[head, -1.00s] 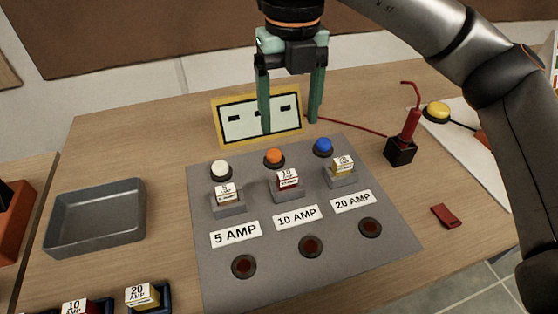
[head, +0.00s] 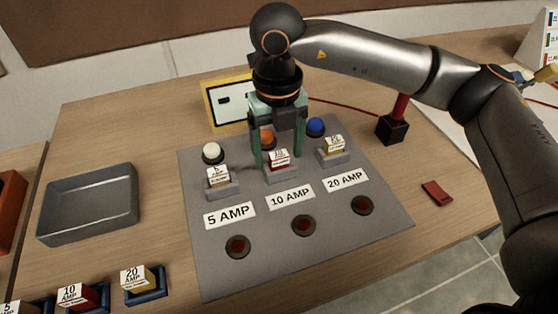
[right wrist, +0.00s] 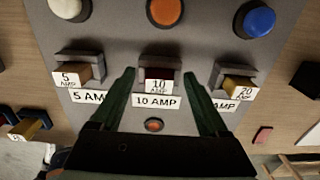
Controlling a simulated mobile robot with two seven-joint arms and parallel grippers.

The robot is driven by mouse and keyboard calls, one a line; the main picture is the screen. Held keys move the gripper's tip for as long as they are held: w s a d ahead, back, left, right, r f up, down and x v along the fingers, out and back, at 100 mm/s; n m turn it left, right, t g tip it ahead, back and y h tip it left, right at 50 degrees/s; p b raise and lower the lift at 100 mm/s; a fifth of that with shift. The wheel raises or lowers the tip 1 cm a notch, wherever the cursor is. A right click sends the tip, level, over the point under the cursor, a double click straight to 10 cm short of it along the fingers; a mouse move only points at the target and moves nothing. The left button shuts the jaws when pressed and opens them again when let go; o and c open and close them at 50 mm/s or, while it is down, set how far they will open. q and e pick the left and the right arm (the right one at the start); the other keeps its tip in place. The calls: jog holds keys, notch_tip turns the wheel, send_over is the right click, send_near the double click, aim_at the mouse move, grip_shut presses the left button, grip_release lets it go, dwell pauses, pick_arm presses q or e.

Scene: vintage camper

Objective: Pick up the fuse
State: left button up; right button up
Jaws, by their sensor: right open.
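A red fuse labelled 10 AMP (head: 278,160) sits in the middle grey holder on the grey panel (head: 330,245); it also shows in the right wrist view (right wrist: 159,82). My right gripper (head: 278,167) is open, pointing down, with one green finger on each side of this fuse. In the right wrist view its fingertips (right wrist: 158,73) are apart and the fuse shows between them. Whether the fingers touch it I cannot tell. A 5 AMP fuse (head: 218,178) and a yellow 20 AMP fuse (head: 333,147) sit in the holders on either side. My left gripper is not in view.
Labelled spare fuses (head: 137,279) stand in blue holders at the lower left. A grey tray (head: 88,205) on the left is empty. White, orange and blue buttons (head: 316,127) line the panel's back. A black block (head: 391,129) and a small red piece (head: 437,192) are at right.

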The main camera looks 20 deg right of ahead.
grip_shut()
dwell(0.7)
